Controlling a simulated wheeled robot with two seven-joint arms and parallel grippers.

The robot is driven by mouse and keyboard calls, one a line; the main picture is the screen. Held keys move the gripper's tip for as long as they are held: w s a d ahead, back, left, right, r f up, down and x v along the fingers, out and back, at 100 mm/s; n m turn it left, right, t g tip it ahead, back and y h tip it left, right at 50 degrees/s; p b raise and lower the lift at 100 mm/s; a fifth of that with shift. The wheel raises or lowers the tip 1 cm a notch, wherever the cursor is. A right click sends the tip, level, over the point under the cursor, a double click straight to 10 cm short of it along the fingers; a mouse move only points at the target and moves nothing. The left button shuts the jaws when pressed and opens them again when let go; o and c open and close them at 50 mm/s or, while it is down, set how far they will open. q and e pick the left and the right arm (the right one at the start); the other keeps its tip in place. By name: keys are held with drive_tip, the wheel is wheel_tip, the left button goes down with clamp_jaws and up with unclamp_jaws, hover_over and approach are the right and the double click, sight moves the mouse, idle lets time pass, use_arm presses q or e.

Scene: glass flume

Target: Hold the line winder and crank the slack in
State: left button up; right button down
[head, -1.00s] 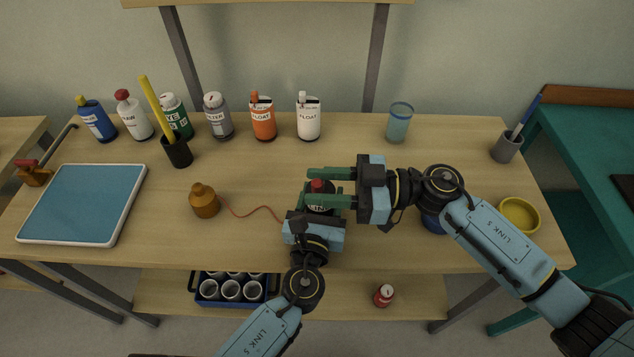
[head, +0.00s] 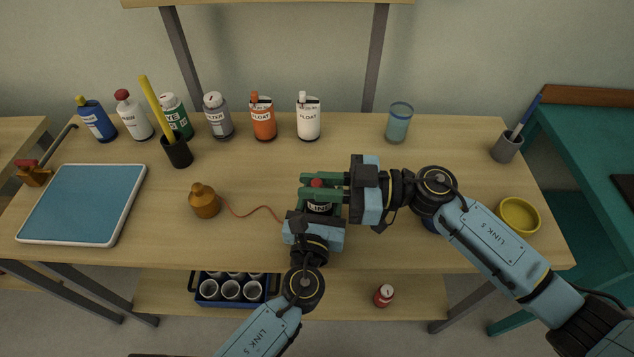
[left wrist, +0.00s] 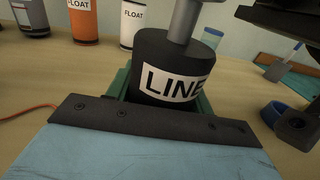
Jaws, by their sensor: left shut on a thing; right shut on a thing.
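My left gripper (head: 320,217) is shut around the drum from the front. My right gripper (head: 303,186) reaches in from the right, its green fingers shut on the knob at the top. An orange line (head: 250,211) runs from near the winder to a brown bottle-shaped weight (head: 204,201) on the left.
Several bottles, including an orange float bottle (head: 263,119), line the back. A blue-topped tray (head: 84,203) lies left, and a blue glass (head: 398,123) stands back right. A yellow bowl (head: 519,215) and a partly hidden blue object (head: 432,224) are near my right arm.

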drive_tip(key=shift+t, duration=0.3)
drive_tip(key=shift+a+m+t, duration=0.25)
drive_tip(key=shift+m+t, duration=0.85)
drive_tip(key=shift+t, duration=0.1)
drive_tip(key=m+t+h, duration=0.1)
drive_tip(key=t, duration=0.1)
drive_tip(key=m+t+h, duration=0.1)
drive_tip(key=a+m+t, duration=0.1)
drive_tip(key=t, duration=0.1)
drive_tip(key=shift+w+r+m+t+h, duration=0.1)
drive_tip(key=shift+w+m+t+h, duration=0.2)
drive_tip(key=shift+h, duration=0.1)
drive_tip(key=c, duration=1.4)
unclamp_jaws()
drive_tip(key=shift+d, duration=0.1)
